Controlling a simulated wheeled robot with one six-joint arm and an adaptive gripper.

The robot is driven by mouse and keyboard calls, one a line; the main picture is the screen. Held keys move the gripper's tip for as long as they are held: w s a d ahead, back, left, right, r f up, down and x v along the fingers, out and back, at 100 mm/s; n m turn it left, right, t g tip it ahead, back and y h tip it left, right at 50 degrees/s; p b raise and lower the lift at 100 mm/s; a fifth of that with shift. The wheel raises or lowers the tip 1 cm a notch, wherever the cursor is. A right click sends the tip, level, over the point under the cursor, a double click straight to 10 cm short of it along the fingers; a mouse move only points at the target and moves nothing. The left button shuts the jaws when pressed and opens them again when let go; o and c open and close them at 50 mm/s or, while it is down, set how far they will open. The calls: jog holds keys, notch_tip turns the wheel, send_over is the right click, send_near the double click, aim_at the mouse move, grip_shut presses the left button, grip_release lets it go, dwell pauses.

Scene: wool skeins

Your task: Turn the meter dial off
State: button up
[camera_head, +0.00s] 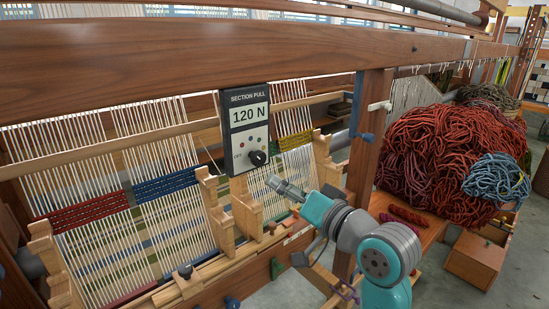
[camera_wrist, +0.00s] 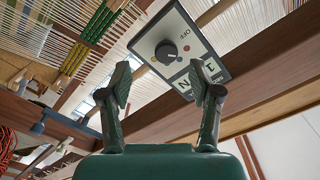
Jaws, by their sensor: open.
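The section pull meter (camera_head: 247,117) is a dark box with a pale face, hanging below the loom's front beam. Its display reads 120 N. Its black round dial (camera_head: 257,158) sits low on the face, right of an OFF mark, with small coloured dots above. My gripper (camera_head: 273,182) is just below and right of the dial, apart from it. In the wrist view my gripper (camera_wrist: 161,82) is open and empty, and the dial (camera_wrist: 166,50) shows beyond and between the fingertips. The OFF lettering shows on the meter face (camera_wrist: 190,38). I cannot tell the dial's exact setting.
The thick wooden beam (camera_head: 150,65) runs above the meter. Warp threads (camera_head: 160,225) and wooden pegs stand left and below. A wooden post (camera_head: 366,140) stands right of the meter. A heap of red wool skeins (camera_head: 430,150) lies farther right.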

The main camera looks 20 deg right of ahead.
aim_at(261, 160)
jog(key=x, duration=0.3)
jog(key=r+x, duration=0.1)
jog(key=x, duration=0.3)
jog(key=r+x, duration=0.1)
jog(key=x, duration=0.2)
jog(key=shift+w+d+r, duration=0.2)
jog(key=shift+w+d, duration=0.1)
jog(key=shift+w, duration=0.05)
jog(key=c, duration=1.1)
jog(key=shift+n, duration=0.3)
jog(key=shift+c, duration=0.2)
